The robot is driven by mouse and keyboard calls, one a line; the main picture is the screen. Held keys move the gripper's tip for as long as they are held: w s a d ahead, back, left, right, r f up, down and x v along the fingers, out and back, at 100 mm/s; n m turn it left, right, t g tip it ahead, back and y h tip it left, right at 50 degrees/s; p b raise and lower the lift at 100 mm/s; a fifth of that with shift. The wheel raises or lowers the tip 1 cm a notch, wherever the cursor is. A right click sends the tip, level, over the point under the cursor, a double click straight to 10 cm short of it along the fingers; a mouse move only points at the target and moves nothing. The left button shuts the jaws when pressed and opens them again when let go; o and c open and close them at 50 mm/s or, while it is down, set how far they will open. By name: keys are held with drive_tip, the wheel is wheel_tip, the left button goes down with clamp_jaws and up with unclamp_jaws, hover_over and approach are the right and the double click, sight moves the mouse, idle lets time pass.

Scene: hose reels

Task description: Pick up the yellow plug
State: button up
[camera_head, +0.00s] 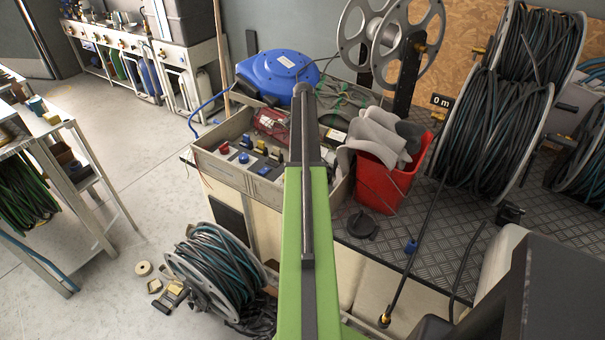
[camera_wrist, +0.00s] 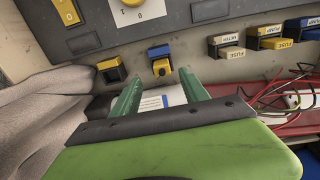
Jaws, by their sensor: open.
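Several plug-like pieces with yellow on them show on the panel in the wrist view; I cannot tell which one is the yellow plug. A yellow and blue piece (camera_wrist: 161,67) sits on the panel just beyond my gripper (camera_wrist: 160,90), roughly in line with the gap between its green fingers. A yellow-topped dark piece (camera_wrist: 111,69) is to its left. A yellow labelled fuse piece (camera_wrist: 269,38) is farther right. My gripper is open, its fingers apart, and holds nothing visible.
Grey cloth (camera_wrist: 40,110) lies left of my gripper, and red wires (camera_wrist: 275,115) lie right of it. In the head view, an open grey box (camera_head: 222,178), a blue reel (camera_head: 275,75) and a red bucket (camera_head: 380,185) crowd the bench around my arm.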

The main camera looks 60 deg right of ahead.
drive_tip(key=f+b, duration=0.5)
drive_tip(key=f, duration=0.1)
drive_tip(key=shift+w, duration=0.2)
drive_tip(key=shift+r, duration=0.15)
drive_tip(key=shift+c, duration=0.3)
clamp_jaws()
